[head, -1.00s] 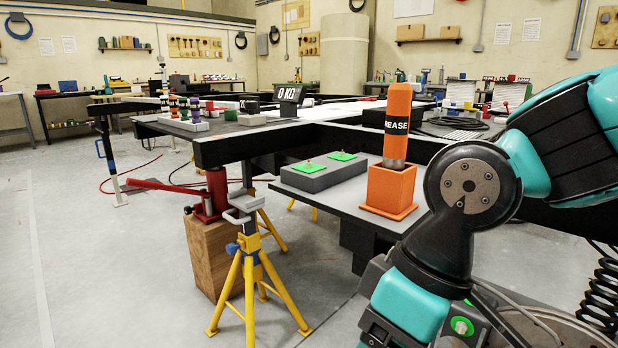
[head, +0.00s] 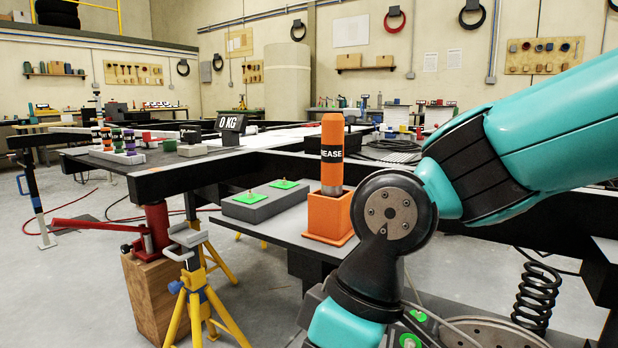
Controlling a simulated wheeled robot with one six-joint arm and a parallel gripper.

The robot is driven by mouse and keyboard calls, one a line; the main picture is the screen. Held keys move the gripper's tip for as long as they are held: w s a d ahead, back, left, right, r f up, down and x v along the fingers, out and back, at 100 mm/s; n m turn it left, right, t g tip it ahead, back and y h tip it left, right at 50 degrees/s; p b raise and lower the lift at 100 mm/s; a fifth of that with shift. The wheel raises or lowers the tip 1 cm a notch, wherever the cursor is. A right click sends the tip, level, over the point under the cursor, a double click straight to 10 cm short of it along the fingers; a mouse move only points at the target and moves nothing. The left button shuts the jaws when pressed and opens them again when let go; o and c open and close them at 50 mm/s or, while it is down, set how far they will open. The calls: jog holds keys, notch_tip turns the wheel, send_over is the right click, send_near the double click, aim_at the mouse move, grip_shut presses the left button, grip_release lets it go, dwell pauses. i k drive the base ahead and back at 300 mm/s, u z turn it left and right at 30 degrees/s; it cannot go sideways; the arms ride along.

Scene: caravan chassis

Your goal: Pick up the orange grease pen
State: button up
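The orange grease pen (head: 332,136) stands upright in an orange square holder (head: 329,216) in the head view. It has a black band with white lettering, partly readable as "EASE", and a grey lower end that goes into the holder. The holder sits on a grey shelf (head: 285,238) at the side of the chassis. My teal and black arm is in front at the right, and its joint overlaps the holder's right side in the picture. My gripper's fingers are not in view.
A grey block with two green pads (head: 264,200) lies left of the holder. A yellow stand (head: 196,290) and a red jack (head: 156,228) on a wooden block (head: 152,295) stand at the lower left. A black coil spring (head: 538,296) is at the right. Open floor lies at far left.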

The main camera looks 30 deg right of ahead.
aim_at(332, 125)
jog(key=z, duration=1.55)
jog(key=k, duration=1.1)
jog(key=u, duration=1.25)
jog(key=i, duration=0.5)
jog(key=u, duration=0.05)
